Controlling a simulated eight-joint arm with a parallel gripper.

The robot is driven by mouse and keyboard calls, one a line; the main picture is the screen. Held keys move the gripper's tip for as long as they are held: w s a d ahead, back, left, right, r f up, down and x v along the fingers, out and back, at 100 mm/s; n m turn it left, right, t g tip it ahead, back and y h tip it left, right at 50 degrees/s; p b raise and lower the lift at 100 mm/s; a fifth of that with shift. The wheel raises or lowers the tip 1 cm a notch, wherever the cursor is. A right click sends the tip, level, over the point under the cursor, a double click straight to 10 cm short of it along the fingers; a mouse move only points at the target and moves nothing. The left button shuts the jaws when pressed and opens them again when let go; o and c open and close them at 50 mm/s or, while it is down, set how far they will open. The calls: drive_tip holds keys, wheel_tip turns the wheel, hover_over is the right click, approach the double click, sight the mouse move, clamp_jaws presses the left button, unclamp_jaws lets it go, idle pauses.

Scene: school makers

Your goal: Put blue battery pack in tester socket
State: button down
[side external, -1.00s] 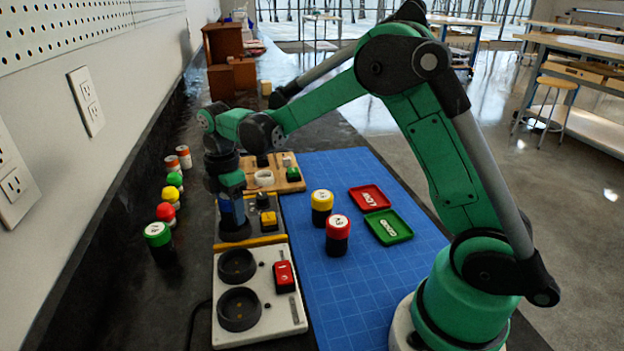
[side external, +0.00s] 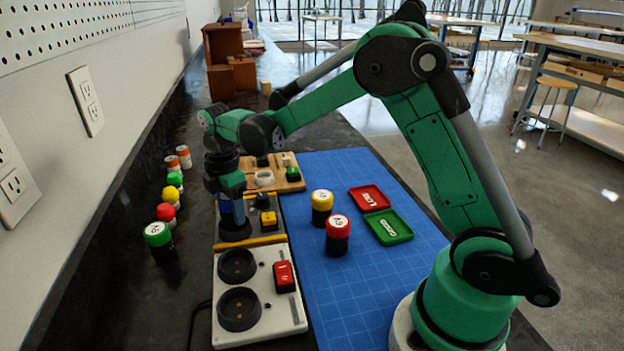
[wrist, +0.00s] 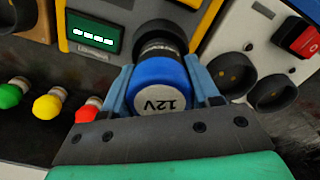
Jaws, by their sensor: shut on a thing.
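The blue battery pack (wrist: 160,88), its end marked 12V, is between the two blue fingers of my gripper (wrist: 161,76) in the wrist view. My gripper is shut on it and points down. The pack's dark lower end meets the round black tester socket (wrist: 162,34); how deep it sits inside is hidden. In the side view the blue pack (side external: 229,213) stands about upright over the black socket (side external: 235,231), partly hidden by my gripper (side external: 230,196). The tester (side external: 268,240) has a yellow edge, and its green display (wrist: 93,38) is lit in the wrist view.
A white panel (side external: 264,333) with two empty round sockets and a red switch lies in front. Red-topped (side external: 338,227) and yellow-topped (side external: 322,199) packs stand on the blue mat (side external: 350,285), near red and green trays. Several coloured packs line the wall side.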

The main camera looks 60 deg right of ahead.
drive_tip(key=shift+f, duration=0.55)
drive_tip(key=shift+c, duration=2.4)
unclamp_jaws()
drive_tip(key=shift+r, duration=5.45)
drive_tip(key=shift+s+r+m, duration=0.2)
drive_tip(key=shift+s+m, duration=0.1)
drive_tip(key=s+a+f+m+t, duration=0.1)
drive_tip(key=s+f+m+t, duration=0.1)
drive_tip(key=s+m+t, duration=0.5)
drive_tip(key=s+m, duration=0.5)
drive_tip(key=m, duration=0.2)
drive_tip(key=shift+s+a+m, duration=0.3)
drive_tip(key=shift+s+a, duration=0.05)
drive_tip(key=shift+a, duration=0.05)
